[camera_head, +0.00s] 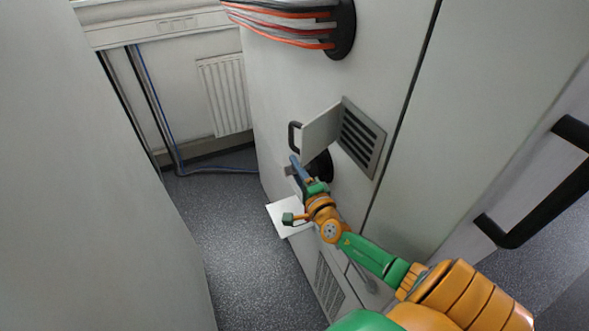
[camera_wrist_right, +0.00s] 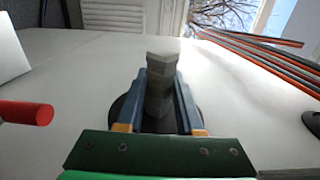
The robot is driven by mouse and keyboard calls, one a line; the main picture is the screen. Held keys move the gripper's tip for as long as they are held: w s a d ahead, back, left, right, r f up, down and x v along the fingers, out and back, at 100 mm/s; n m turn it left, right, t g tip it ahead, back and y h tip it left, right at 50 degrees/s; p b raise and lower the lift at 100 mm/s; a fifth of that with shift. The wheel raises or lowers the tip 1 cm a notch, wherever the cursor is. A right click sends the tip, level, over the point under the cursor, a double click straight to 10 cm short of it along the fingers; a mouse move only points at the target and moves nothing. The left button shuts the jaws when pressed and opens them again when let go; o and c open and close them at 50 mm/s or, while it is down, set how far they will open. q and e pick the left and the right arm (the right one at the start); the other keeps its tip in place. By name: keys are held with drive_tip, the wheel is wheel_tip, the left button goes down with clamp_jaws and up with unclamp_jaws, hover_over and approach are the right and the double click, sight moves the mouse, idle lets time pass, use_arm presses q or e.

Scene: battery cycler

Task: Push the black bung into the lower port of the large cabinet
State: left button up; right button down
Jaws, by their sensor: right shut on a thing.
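The large cabinet (camera_head: 285,95) is pale and fills the middle of the head view. My right gripper (camera_head: 295,165) is at its face, in front of a round black part (camera_head: 323,167) around the lower port. In the right wrist view, my right gripper (camera_wrist_right: 160,90) is shut on a dark grey stepped piece (camera_wrist_right: 160,75), which looks like the bung's grip. A black disc (camera_wrist_right: 125,108) lies behind the fingers against the pale face. I cannot tell bung from port rim there, nor how deep the bung sits. My left gripper is not in view.
A slatted vent (camera_head: 361,137) with a pale flap (camera_head: 321,131) standing out is right beside the gripper. Orange and black cables (camera_head: 285,22) enter the upper port (camera_head: 342,30). A white plate (camera_head: 283,222) is below. Floor (camera_head: 230,235) is free at left.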

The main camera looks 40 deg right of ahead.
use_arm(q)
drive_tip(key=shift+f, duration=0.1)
use_arm(e)
drive_tip(key=shift+d, duration=0.25)
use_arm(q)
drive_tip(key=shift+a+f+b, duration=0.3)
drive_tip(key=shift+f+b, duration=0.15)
use_arm(e)
drive_tip(key=shift+s+d+r, duration=0.25)
drive_tip(key=shift+s+d, duration=0.1)
drive_tip(key=shift+d, duration=0.1)
idle(0.3)
